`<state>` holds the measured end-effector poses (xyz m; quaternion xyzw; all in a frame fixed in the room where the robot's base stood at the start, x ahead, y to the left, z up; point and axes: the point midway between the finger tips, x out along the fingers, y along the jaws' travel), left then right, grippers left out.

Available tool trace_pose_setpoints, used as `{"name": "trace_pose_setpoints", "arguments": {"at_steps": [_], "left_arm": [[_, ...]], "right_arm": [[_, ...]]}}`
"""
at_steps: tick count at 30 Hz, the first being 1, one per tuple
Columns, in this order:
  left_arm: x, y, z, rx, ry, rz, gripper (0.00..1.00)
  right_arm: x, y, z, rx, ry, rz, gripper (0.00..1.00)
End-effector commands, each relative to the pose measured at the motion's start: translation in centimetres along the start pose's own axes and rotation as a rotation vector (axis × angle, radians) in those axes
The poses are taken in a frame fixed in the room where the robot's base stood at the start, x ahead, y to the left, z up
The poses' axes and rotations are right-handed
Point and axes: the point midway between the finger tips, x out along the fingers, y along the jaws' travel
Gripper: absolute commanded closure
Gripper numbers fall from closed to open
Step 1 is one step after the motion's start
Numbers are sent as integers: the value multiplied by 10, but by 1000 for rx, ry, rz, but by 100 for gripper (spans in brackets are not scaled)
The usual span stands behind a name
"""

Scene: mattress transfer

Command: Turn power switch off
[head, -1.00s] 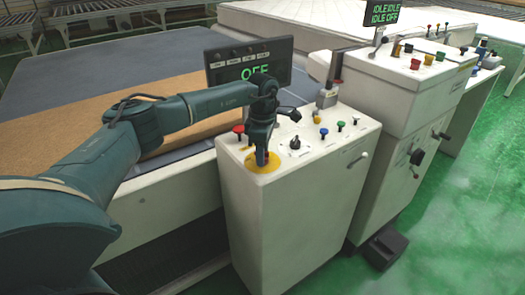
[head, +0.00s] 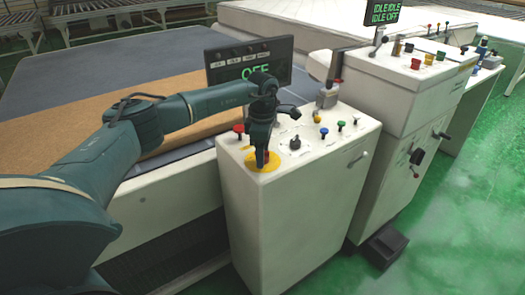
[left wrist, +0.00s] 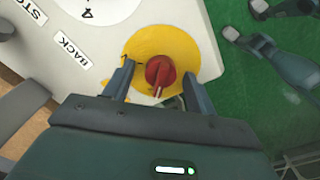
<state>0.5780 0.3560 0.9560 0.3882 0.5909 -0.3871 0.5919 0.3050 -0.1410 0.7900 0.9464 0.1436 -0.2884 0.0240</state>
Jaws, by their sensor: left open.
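The power switch (left wrist: 160,72) is a red rotary knob on a round yellow plate (left wrist: 152,45). The plate also shows in the head view (head: 251,161), at the near left corner of the white control box (head: 300,195). My left gripper (head: 262,165) points down over the plate and hides most of the knob there. In the left wrist view my open left gripper (left wrist: 155,85) has one finger on each side of the knob; I cannot tell whether they touch it. The display (head: 249,66) behind reads OFF.
A red button (head: 239,129), a black rotary knob (head: 295,143) and several coloured buttons sit on the same panel. A second control cabinet (head: 405,85) stands to the right. A conveyor bed with a brown mattress (head: 50,120) lies left. Green floor is free at right.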

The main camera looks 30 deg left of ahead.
Motion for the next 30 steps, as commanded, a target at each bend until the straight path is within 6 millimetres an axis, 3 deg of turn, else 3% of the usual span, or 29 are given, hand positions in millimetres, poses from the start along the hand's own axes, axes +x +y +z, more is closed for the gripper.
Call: {"name": "trace_pose_setpoints", "arguments": {"at_steps": [10,24,30], "left_arm": [[-10,0,1,3,-2,1,44],[-107,0,1,1,-2,2,44],[-128,0,1,1,0,0,44]], "right_arm": [[1,0,2,0,1,-1,64],[5,-4,2,-2,22,-12,64],[4,-5,-2,-6,32,-15,64]]}}
